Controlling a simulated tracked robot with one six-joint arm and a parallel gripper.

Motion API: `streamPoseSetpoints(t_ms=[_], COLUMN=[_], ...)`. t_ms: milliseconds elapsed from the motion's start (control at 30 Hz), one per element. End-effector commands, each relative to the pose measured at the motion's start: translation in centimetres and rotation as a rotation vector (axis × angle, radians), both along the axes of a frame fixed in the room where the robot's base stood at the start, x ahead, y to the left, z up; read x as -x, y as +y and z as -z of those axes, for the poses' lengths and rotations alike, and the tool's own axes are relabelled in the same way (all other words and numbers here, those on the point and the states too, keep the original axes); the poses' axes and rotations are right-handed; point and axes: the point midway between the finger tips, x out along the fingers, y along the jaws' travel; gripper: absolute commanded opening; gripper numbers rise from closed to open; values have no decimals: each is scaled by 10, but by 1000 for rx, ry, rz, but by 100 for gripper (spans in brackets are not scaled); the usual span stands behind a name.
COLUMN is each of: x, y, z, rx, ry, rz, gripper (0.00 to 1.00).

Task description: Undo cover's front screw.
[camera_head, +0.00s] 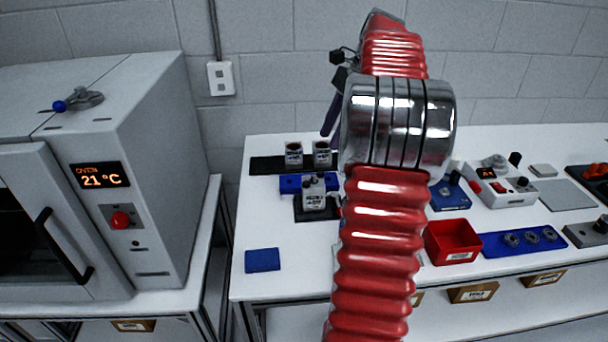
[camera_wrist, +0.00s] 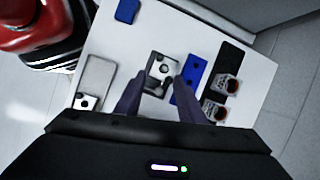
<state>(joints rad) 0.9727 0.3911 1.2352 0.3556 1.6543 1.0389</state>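A small grey-white device (camera_head: 314,197) with a dark round part on top stands on a black mat on the white table. In the wrist view the device (camera_wrist: 160,70) lies between and beyond my two dark purple fingertips. My gripper (camera_wrist: 160,80) has its fingers apart with nothing held between them. In the head view one purple finger (camera_head: 331,117) shows above the table, and my red arm hides the rest. I cannot make out a cover screw on the device, and I cannot tell the exact gap from fingertips to device.
A blue block with holes (camera_head: 291,184) sits just behind the device. Two small units (camera_head: 293,155) (camera_head: 322,154) stand on a black base farther back. A blue pad (camera_head: 262,260) lies front left. A red bin (camera_head: 452,242) and several other parts are to the right.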

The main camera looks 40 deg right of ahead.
Motion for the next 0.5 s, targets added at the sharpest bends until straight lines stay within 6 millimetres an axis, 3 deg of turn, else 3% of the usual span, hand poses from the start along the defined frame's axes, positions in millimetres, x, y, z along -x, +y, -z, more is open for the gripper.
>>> streamPoseSetpoints(t_ms=[200, 500], x=[2, 3], y=[1, 0], z=[-1, -1], rx=[-44, -45], ry=[42, 45], rz=[141, 151], gripper=[36, 36])
